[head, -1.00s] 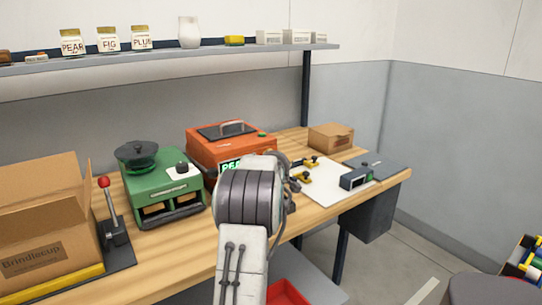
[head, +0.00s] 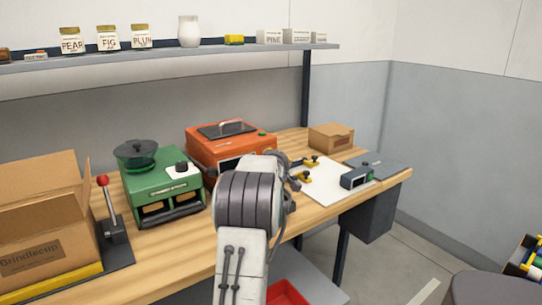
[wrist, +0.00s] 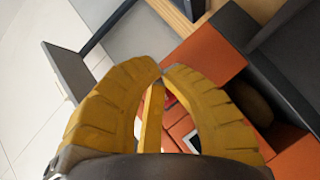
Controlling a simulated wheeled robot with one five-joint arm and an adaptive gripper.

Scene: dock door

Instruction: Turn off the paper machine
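The orange machine (head: 205,152) stands at the back of the bench, with a grey handled plate and a small green button (head: 262,134) on top. Its front display (head: 230,163) shows no green lettering and is partly hidden by my arm. No label identifies the paper machine. The green machine (head: 158,186) with a dark knob (head: 181,168) stands to its left. Orange surfaces (wrist: 205,60) lie beyond the fingers; contact cannot be told. My arm hides the gripper in the head view.
An open carton (head: 40,225) and a red-knobbed lever (head: 110,210) are at left. A white board (head: 325,187), small device (head: 356,178) and closed carton (head: 331,137) are at right. A shelf (head: 160,55) with jars runs above. Bare wood shows along the bench front.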

